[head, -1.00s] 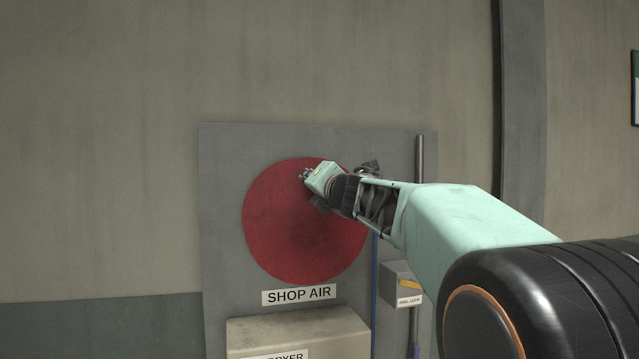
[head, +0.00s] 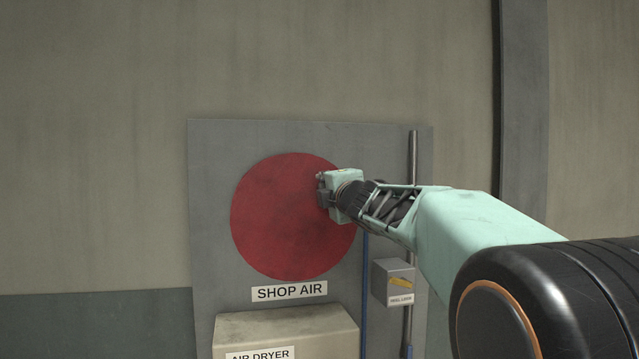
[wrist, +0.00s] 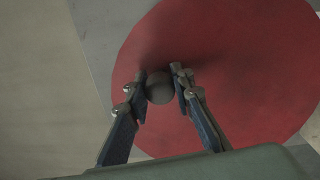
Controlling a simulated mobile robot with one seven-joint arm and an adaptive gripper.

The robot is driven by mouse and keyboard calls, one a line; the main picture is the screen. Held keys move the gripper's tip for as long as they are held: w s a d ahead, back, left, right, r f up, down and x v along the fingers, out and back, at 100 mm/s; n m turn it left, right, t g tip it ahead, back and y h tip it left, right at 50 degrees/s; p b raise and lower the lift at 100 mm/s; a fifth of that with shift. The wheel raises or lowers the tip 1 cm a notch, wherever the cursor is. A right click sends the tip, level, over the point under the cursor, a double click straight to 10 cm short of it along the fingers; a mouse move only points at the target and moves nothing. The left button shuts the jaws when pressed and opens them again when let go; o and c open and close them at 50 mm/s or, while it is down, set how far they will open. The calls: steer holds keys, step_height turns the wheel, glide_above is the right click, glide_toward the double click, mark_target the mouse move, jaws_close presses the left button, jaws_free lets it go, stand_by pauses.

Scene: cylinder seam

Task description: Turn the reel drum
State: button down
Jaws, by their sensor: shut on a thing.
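The reel drum (head: 285,220) is a large red disc on a grey wall panel in the head view. It fills much of the wrist view (wrist: 240,65). A dark round knob (wrist: 159,88) stands on its face near the rim. My gripper (wrist: 160,80) is shut on the knob, with one finger on each side of it. In the head view my gripper (head: 320,188) is at the drum's upper right edge, and the knob is hidden there.
A "SHOP AIR" label (head: 289,291) is under the drum, above a beige air dryer box (head: 285,332). A grey box with a yellow lever (head: 393,283), a blue hose (head: 364,290) and a vertical pipe (head: 412,160) are to the right.

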steer(key=shift+w+d+f+m, duration=0.15)
steer(key=shift+d+f+m, duration=0.5)
steer(key=shift+m, duration=0.45)
steer(key=shift+w+d+f+m, duration=0.1)
steer(key=shift+d+f+m, duration=0.5)
steer(key=shift+m, duration=0.5)
steer(key=c, duration=1.7)
jaws_free()
steer(key=shift+f, duration=0.1)
steer(key=shift+o, duration=0.2)
steer(key=shift+s, duration=0.1)
steer(key=v, duration=0.7)
steer(key=shift+s, duration=0.2)
